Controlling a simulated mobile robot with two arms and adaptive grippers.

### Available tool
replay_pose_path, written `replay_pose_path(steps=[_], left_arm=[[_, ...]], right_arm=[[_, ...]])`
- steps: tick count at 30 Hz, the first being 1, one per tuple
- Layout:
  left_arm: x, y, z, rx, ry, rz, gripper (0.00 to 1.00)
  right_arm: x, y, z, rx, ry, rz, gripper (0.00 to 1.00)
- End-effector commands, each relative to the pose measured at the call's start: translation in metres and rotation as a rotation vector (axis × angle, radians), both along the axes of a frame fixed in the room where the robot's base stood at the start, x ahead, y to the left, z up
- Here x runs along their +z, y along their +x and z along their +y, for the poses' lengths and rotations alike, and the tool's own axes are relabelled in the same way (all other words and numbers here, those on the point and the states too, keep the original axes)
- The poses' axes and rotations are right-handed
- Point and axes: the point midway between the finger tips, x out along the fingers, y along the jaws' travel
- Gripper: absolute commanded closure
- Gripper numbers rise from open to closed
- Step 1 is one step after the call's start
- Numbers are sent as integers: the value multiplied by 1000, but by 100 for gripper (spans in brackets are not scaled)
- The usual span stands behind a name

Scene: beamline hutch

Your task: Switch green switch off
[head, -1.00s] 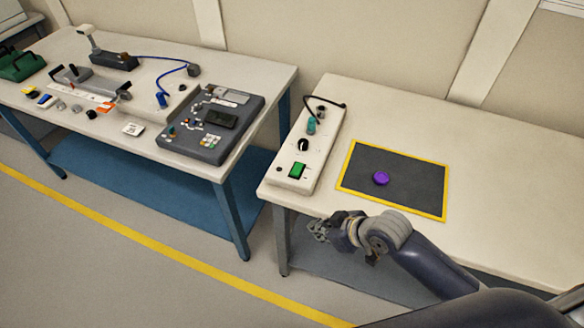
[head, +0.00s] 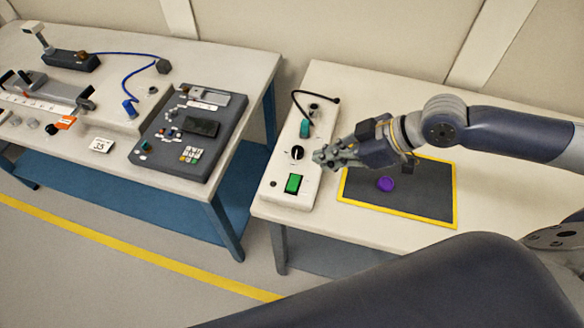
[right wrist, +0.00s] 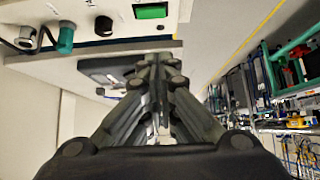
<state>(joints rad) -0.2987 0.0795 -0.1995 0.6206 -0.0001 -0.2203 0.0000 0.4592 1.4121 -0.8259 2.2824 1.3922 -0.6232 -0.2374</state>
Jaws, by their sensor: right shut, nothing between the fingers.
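The green switch (head: 293,184) is a green rocker near the front end of a long white panel (head: 281,167) on the right table. It also shows at the top of the right wrist view (right wrist: 151,11). My right gripper (head: 322,157) is shut and empty. In the head view it appears over the right edge of the panel, just behind and to the right of the switch. In the right wrist view the closed fingertips (right wrist: 160,62) point toward the panel, below the switch in the picture and apart from it. My left gripper is not in view.
On the same panel are a black knob (head: 296,152) and a teal connector (head: 305,128) with a black cable. A purple disc (head: 386,184) lies on a dark mat (head: 425,201) with a yellow border. A dark control box (head: 181,160) sits on the left table.

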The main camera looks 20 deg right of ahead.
Motion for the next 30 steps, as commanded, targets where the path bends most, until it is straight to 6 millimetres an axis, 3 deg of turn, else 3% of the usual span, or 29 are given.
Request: replay_pose_path(steps=[16, 30], left_arm=[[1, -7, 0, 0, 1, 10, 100], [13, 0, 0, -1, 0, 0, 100]], right_arm=[[-4, 3, 4, -1, 3, 2, 100], [-51, 29, 45, -1, 5, 4, 100]])
